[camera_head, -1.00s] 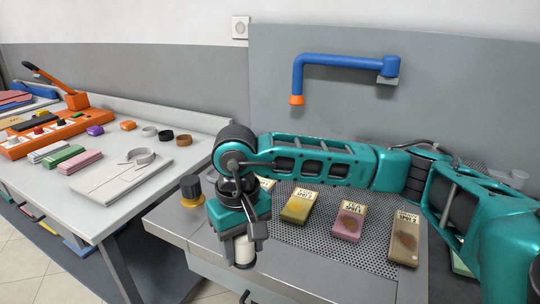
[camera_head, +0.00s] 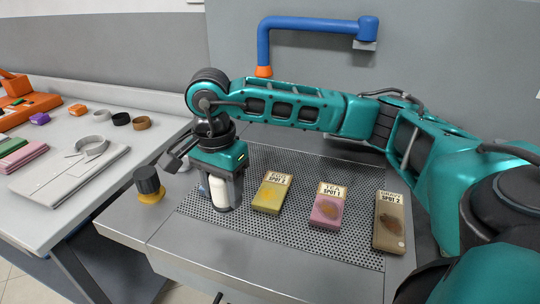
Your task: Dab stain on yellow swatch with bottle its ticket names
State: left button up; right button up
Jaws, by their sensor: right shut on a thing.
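My right gripper (camera_head: 226,202) is upright at the left of the perforated board, shut on a white bottle (camera_head: 218,193). The gripper hides part of the bottle, and its label is not readable. The yellow swatch (camera_head: 268,196) lies just right of the gripper, apart from it. It has a faint darker yellow stain and a ticket (camera_head: 277,179) at its far end; the ticket's small print is too blurred to read surely. Another bottle (camera_head: 149,186), with a dark cap and yellow lower part, stands left of the gripper. My left gripper is out of view.
A pink swatch (camera_head: 327,209) and a brown swatch (camera_head: 389,226), both stained, lie further right on the perforated board (camera_head: 297,232). A blue pipe arm (camera_head: 312,24) is on the back panel. The left table (camera_head: 92,183) holds rings and folded cloths.

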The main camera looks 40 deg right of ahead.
jog(key=m, duration=0.1)
jog(key=d+m, duration=0.1)
jog(key=m, duration=0.2)
jog(key=shift+w+d, duration=0.15)
jog(key=shift+d, duration=0.1)
jog(key=d+r+m+b, duration=0.15)
jog(key=d+m, duration=0.35)
jog(key=m, duration=0.9)
jog(key=d+r+m+b, duration=0.15)
jog(key=d+m, duration=0.45)
jog(key=m, duration=0.8)
jog(key=f+b, duration=0.4)
jog(key=f, duration=0.1)
jog(key=shift+a+f, duration=0.2)
jog(key=shift+f+b, duration=0.55)
jog(key=shift+b, duration=0.15)
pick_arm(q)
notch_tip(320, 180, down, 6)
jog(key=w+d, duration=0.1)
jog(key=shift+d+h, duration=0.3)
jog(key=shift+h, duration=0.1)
